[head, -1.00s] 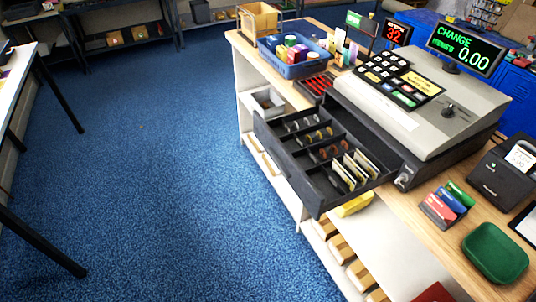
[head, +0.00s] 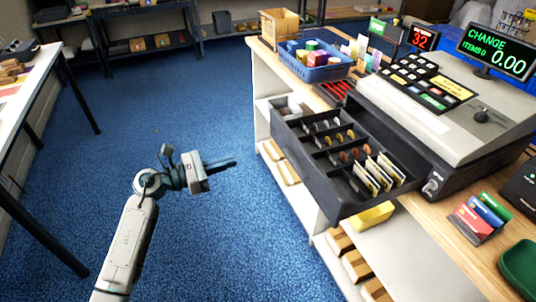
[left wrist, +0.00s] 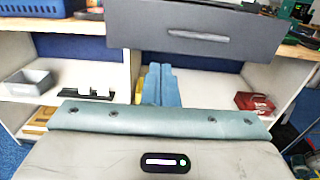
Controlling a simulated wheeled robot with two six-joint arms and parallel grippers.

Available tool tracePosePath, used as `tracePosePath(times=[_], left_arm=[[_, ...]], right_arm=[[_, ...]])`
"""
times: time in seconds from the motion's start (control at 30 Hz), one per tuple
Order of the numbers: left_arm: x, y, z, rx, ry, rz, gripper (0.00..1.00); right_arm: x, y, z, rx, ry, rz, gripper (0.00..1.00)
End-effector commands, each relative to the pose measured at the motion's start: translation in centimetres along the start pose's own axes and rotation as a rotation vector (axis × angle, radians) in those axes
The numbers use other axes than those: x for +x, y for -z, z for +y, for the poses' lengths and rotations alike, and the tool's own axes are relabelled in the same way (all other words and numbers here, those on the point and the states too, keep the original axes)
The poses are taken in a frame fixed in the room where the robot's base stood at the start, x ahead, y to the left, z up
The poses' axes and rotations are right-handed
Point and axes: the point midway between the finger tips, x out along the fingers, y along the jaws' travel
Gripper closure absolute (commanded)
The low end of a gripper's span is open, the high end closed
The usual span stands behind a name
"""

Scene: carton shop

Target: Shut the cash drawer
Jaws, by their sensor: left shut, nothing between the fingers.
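The cash drawer (head: 312,176) is dark grey and stands pulled out of the till (head: 440,110), over the counter's front edge. Coins and upright notes lie in its compartments. Its front panel with a long handle shows in the left wrist view (left wrist: 150,28). My left gripper (head: 234,163) is shut and empty, to the left of the drawer front and apart from it, pointing towards it. In the left wrist view its fingers (left wrist: 161,85) are together, below the drawer panel. My right gripper is in neither view.
A blue bin (head: 318,68) of small boxes stands on the counter behind the drawer. A card stand (head: 480,216) and a green tray (head: 522,266) are at the right. Shelves with cartons are under the drawer. The blue floor on the left is clear.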

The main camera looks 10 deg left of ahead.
Motion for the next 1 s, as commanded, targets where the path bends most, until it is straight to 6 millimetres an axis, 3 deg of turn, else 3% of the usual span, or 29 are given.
tracePosePath(times=[0.27, 0.7, 1.0], left_arm=[[3.0, -0.6, -0.1, 0.013, 0.005, 0.001, 1.0], [11.6, -0.6, -0.1, 0.009, 0.004, 0.002, 1.0], [13.9, -0.2, -0.1, 0.012, 0.003, 0.005, 1.0]], right_arm=[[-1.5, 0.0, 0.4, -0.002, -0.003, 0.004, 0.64], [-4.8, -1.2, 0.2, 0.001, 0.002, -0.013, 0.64], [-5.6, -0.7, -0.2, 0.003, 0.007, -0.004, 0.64]])
